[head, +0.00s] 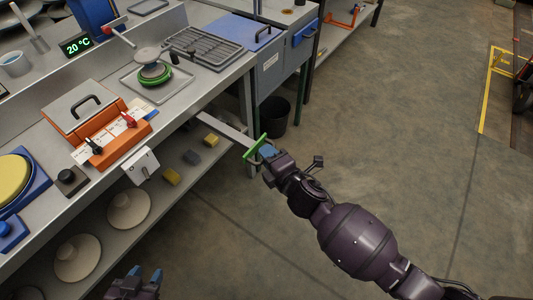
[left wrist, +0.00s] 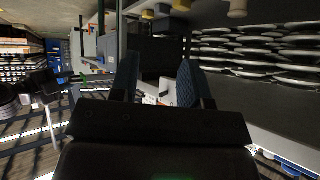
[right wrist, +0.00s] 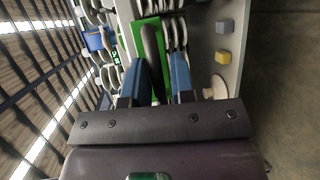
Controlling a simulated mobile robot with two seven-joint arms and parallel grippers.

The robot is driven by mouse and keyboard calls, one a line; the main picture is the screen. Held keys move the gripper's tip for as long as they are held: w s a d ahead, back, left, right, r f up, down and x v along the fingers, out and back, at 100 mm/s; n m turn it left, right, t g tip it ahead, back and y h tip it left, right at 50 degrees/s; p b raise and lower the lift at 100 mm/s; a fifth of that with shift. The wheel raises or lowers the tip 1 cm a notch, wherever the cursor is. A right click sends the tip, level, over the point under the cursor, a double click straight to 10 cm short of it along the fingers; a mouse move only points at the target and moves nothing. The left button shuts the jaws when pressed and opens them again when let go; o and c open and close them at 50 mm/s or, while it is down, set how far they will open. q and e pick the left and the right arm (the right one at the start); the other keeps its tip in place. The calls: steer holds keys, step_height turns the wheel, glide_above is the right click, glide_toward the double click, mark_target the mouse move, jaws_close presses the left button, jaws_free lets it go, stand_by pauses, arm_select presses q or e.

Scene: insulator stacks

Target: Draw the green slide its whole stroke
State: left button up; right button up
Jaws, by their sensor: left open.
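The green slide (head: 258,147) is a green end plate with a handle on a flat grey bar (head: 228,132). The bar sticks out from under the bench edge, well clear of it. My right gripper (head: 267,153) is at the green end. In the right wrist view the green plate (right wrist: 138,32) lies beyond the fingers, and the dark handle (right wrist: 152,50) stands between them, filling the gap, so they look closed on it. The bar's inner end is hidden under the bench. My left gripper (head: 145,274) is open and empty, low at the bottom left, away from the slide.
The bench carries an orange box with red levers (head: 120,128), a tray (head: 157,80) with a green-ringed stack and a 20 °C display (head: 76,46). A lower shelf holds pale discs (head: 128,208) and small blocks (head: 172,176). A dark bin (head: 274,118) stands behind the slide. Floor at right is open.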

steer(key=shift+o, duration=1.1)
steer(key=shift+s+r, duration=0.1)
steer(key=p+v, duration=0.2)
steer(key=v, duration=0.8)
steer(key=shift+s+d, duration=0.2)
steer(key=shift+s, duration=0.05)
stand_by(0.5)
